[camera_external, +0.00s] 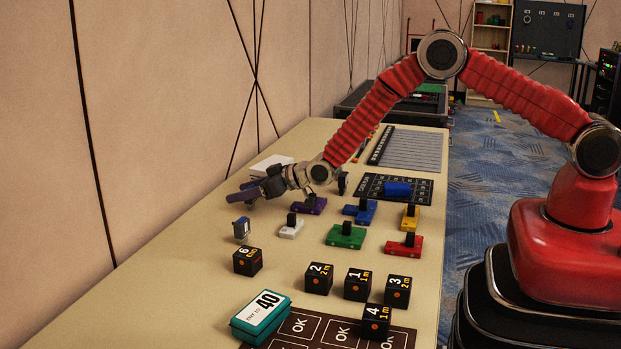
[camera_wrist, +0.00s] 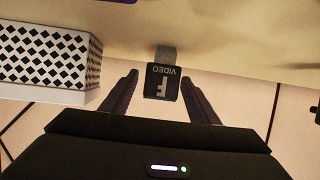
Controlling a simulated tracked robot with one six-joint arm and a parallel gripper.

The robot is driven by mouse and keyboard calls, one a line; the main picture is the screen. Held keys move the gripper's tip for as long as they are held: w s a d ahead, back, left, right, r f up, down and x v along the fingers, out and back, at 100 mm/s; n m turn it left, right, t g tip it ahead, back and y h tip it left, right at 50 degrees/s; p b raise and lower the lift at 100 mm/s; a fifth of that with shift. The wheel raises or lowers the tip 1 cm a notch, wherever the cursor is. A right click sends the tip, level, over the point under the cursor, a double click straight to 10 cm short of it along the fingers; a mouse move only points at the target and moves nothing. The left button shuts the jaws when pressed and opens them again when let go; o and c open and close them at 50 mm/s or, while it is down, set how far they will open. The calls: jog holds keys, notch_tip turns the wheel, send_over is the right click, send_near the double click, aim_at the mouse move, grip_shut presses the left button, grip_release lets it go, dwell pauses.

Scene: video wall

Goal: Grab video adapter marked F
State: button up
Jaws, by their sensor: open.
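The video adapter marked F (camera_wrist: 162,82) is a small dark block with a white F, the word VIDEO and a grey plug end. In the wrist view it appears between the two fingers of my gripper, with a visible gap on each side. My gripper (camera_external: 240,193) is open, low over the left side of the table and pointing toward the wall. Its dark fingers also show in the wrist view (camera_wrist: 160,86). In the external view I cannot make out the F adapter; the gripper probably hides it.
A white box with a diamond pattern (camera_wrist: 48,62) stands close by; its white top shows behind the gripper (camera_external: 270,166). A small grey-blue adapter (camera_external: 242,229) stands nearer the camera. Coloured switch blocks, including a purple one (camera_external: 309,206), and black numbered cubes (camera_external: 319,279) occupy the table.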

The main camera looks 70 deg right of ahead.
jog(key=shift+w+f, duration=0.2)
jog(key=shift+w, duration=0.3)
jog(key=shift+c, duration=0.3)
jog(key=c, duration=1.1)
